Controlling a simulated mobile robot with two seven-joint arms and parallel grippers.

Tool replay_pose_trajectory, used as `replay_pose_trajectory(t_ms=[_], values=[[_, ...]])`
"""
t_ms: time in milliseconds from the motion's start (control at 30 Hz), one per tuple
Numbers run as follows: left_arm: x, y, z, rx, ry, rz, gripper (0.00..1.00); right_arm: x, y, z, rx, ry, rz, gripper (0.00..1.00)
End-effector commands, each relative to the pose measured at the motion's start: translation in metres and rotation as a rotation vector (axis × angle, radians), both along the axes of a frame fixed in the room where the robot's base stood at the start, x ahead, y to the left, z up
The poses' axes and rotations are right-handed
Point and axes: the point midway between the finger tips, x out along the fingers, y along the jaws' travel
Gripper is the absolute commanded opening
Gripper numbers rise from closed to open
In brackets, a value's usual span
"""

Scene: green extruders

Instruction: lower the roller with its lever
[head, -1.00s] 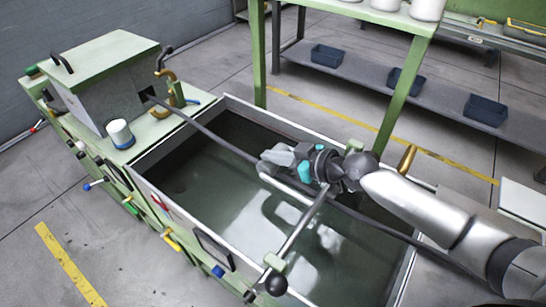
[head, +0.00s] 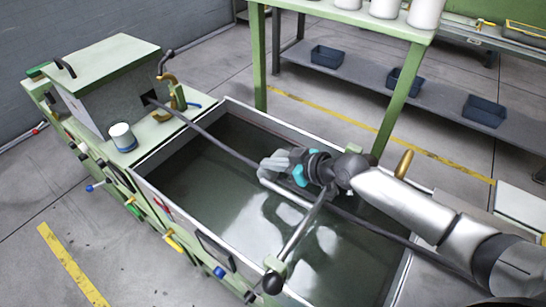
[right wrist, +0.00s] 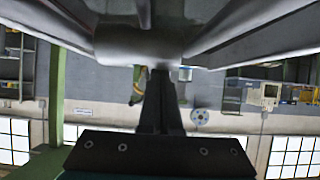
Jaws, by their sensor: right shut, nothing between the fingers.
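The roller (head: 286,193) is a short grey metal cylinder over the green water trough (head: 150,192), close to the dark extruded strand (head: 213,138). A metal rod runs from it to the near trough edge, where the lever has a black ball knob (head: 273,283). My right gripper (head: 271,164) is shut and empty, its tips just at the far-left end of the roller; I cannot tell whether they touch. In the right wrist view its dark fingers (right wrist: 160,102) are together below a grey cylinder, likely the roller. My left gripper is not in view.
The extruder's green box (head: 95,70) stands at the left, with a white cup (head: 122,137) near it. A green table frame (head: 398,95) stands behind the trough, with dark bins on a grey shelf. Floor at the lower left is clear.

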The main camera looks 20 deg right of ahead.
Motion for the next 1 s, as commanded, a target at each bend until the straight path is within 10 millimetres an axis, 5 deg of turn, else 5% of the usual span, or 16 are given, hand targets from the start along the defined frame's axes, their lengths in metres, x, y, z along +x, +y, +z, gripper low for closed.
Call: replay_pose_trajectory(t_ms=[433, 1000], values=[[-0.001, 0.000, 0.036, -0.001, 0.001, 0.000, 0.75, 0.002, 0.002, -0.039, -0.176, 0.229, 0.000, 0.00], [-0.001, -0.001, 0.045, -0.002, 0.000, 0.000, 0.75, -0.006, -0.005, -0.087, -0.375, 0.484, -0.001, 0.00]])
